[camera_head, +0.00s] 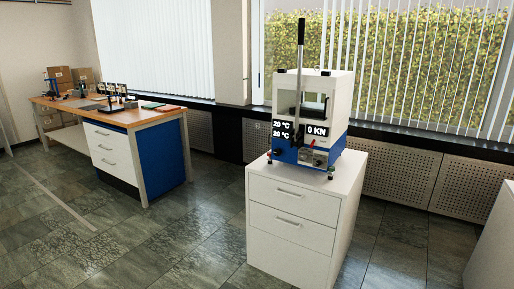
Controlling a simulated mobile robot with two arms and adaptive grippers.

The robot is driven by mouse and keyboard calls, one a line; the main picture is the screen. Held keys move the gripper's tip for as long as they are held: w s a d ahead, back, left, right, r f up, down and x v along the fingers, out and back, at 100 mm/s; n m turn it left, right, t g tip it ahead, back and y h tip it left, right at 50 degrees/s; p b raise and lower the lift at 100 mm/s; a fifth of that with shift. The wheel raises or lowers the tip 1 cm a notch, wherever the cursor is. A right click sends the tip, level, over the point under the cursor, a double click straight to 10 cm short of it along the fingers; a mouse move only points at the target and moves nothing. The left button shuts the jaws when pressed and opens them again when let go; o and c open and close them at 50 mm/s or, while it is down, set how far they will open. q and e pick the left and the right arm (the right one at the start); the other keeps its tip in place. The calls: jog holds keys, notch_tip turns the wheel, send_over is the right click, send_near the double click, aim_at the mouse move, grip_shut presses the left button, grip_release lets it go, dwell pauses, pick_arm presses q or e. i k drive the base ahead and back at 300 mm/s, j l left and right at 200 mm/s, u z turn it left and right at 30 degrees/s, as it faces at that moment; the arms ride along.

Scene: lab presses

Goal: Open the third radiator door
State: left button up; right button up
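A row of perforated radiator panels runs low along the wall under the windows. One beige panel (396,176) shows right of the white cabinet, and another (466,191) stands beside it at the right. Part of the row is hidden by the cabinet and the press. I cannot tell which panel is the third door. The two beige panels look shut. Neither of my grippers is in view.
A white drawer cabinet (292,232) with a blue and white press (312,112) on it stands in front of the row. A wooden-topped workbench (160,118) is at left. A white surface edge (496,245) is at right. Tiled floor (170,245) is clear at front left.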

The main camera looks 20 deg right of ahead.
aim_at(256, 134)
jog(key=i, duration=1.25)
jog(key=i+u, duration=0.15)
jog(key=i, duration=0.3)
jog(key=i+u, duration=0.15)
jog(key=i, duration=0.35)
jog(key=i+l+u, duration=0.15)
jog(key=i, duration=0.3)
jog(key=i+l+u, duration=0.15)
jog(key=i, duration=0.3)
jog(key=i+l+u, duration=0.15)
jog(key=i, duration=0.3)
jog(key=i+z, duration=0.25)
jog(key=i, duration=0.15)
jog(key=i+j+z, duration=0.2)
jog(key=i, duration=0.25)
jog(key=i+j+z, duration=0.1)
jog(key=i+z, duration=0.15)
jog(key=i, duration=0.15)
jog(key=i+l+z, duration=0.4)
jog(key=i+z, duration=0.8)
jog(key=i+j+z, duration=0.15)
jog(key=i+z, duration=0.3)
jog(key=i, duration=0.05)
